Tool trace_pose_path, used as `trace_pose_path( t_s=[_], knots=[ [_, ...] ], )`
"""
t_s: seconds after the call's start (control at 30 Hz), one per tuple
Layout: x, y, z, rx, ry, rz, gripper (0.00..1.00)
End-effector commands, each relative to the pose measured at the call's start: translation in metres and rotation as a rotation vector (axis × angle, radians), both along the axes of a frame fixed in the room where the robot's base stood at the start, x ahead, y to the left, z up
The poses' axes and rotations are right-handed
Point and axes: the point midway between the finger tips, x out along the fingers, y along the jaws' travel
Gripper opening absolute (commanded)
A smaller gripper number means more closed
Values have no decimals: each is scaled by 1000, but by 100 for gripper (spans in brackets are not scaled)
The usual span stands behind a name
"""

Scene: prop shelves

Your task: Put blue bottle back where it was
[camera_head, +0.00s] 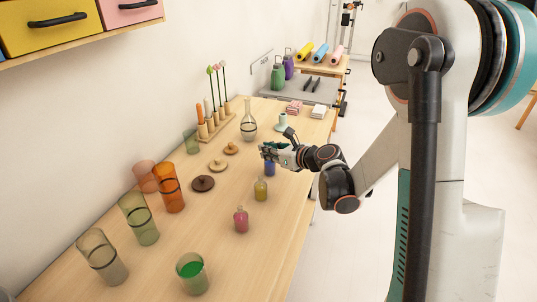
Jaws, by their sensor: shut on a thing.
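The blue bottle (270,168) is upright near the right edge of the wooden table, under my gripper. My gripper (268,156) comes in from the right and is shut on the blue bottle's upper part, which the fingers hide. I cannot tell whether the bottle's base touches the table. A yellow bottle (260,189) stands just in front of it, and a pink bottle (241,220) stands further toward the front, roughly in a line with it.
Coloured glasses, including an orange one (168,188), stand along the left. A beaker with green liquid (192,273) is at the front. Dark and tan lids (203,183) lie mid-table. A clear flask (248,122) and a wooden rack (214,127) stand behind. Bare table (200,230) lies left of the pink bottle.

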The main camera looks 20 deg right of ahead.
Motion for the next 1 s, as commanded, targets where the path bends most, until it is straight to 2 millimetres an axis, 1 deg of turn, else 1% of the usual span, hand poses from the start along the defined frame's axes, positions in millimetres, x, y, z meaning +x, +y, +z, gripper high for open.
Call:
trace_pose_path(
  t_s=[0.3,0.33,0.37,0.4,0.43,0.73,0.83,0.93,1.0],
  knots=[
    [0,0,-1,0,0,0,0],
    [0,0,-2,0,0,0,12],
    [0,0,-1,0,0,0,19],
    [0,0,-1,0,0,0,28],
    [0,0,-1,0,0,0,31],
    [0,0,-1,0,0,0,31],
    [0,0,2,0,0,0,31],
    [-10,-6,7,0,0,-2,31],
    [-20,-12,12,1,1,-3,31]
  ],
)
